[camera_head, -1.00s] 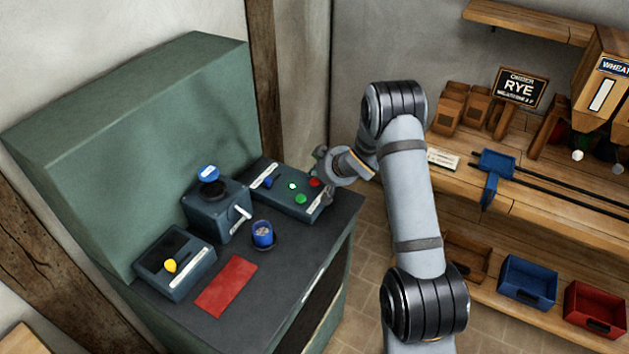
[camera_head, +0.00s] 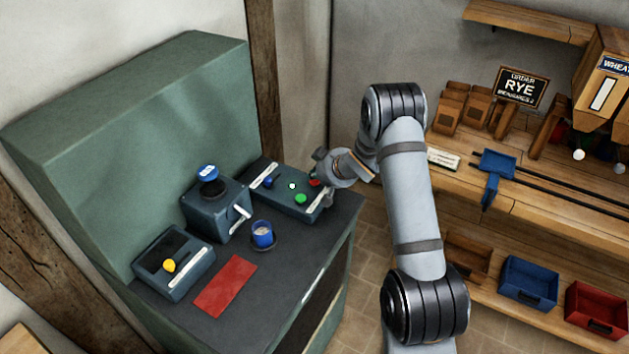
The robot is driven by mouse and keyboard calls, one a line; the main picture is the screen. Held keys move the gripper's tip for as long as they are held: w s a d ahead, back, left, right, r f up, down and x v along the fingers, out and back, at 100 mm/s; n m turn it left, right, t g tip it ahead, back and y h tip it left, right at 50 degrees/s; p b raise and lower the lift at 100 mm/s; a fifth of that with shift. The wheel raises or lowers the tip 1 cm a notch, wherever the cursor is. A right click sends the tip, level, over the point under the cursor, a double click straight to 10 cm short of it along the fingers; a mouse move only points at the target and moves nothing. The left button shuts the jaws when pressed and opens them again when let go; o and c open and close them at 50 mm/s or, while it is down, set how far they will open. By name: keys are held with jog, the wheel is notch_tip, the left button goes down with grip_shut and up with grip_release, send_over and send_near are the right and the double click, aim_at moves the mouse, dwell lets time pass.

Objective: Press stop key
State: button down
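The dark control box (camera_head: 285,193) sits at the right end of the green cabinet's top. It carries a red key (camera_head: 314,183), a green key (camera_head: 301,198), a small white lamp (camera_head: 292,186) and a blue knob (camera_head: 267,182). My gripper (camera_head: 322,180) is at the box's right end, right beside the red key and partly covering it. I cannot tell whether it touches the key. The gripper is small and seen from behind, so its opening is unclear. No key label is readable.
A blue-topped grinder (camera_head: 208,192), a blue cup (camera_head: 262,233), a box with a yellow lever (camera_head: 175,266) and a red mat (camera_head: 226,287) share the cabinet top (camera_head: 262,285). Wooden shelves with a blue scoop (camera_head: 492,170) and trays (camera_head: 527,280) stand at right.

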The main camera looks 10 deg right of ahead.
aim_at(315, 182)
jog(key=shift+f+b, duration=0.45)
jog(key=shift+f, duration=0.05)
dwell(0.3)
jog(key=shift+r, duration=0.1)
jog(key=shift+r+p, duration=0.8)
jog(key=shift+r, duration=0.05)
notch_tip(315, 182, up, 5)
jog(key=p, duration=0.4)
jog(key=shift+d, duration=0.1)
dwell(0.8)
